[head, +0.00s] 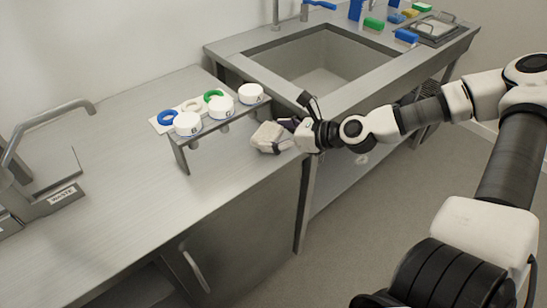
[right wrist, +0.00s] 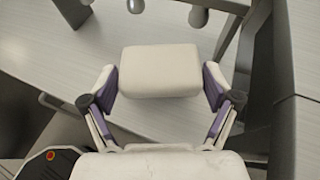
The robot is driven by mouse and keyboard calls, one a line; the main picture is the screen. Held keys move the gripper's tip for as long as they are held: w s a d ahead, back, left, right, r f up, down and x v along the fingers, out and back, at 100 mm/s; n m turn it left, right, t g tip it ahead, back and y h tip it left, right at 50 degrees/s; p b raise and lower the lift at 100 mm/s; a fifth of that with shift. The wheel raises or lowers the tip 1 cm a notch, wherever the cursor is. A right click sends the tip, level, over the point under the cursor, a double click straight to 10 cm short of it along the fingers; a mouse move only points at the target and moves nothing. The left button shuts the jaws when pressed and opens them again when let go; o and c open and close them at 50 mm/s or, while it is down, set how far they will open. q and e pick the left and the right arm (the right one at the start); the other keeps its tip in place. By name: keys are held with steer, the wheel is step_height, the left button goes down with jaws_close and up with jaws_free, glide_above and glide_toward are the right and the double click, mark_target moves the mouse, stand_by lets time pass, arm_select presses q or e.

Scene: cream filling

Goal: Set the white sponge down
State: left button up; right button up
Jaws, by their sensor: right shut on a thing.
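The white sponge (head: 268,136) is a pale block near the right end of the steel counter (head: 130,200), just in front of the small raised shelf. My right gripper (head: 286,136) reaches in from the right and is shut on it. In the right wrist view the sponge (right wrist: 160,70) sits between the two purple-padded fingers (right wrist: 160,90), held at its two ends. I cannot tell whether its underside touches the counter. My left gripper does not show in either view.
A small raised steel shelf (head: 178,150) bears white round containers (head: 222,106). The counter's middle is clear.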

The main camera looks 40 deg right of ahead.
steer(key=f+b, duration=0.2)
steer(key=f, duration=0.1)
steer(key=shift+w+d+f, duration=0.15)
steer(key=shift+w, duration=0.25)
steer(key=shift+f, duration=0.15)
steer(key=shift+f+b, duration=0.1)
steer(key=shift+b, duration=0.35)
steer(key=o, duration=0.7)
steer(key=shift+o, duration=0.2)
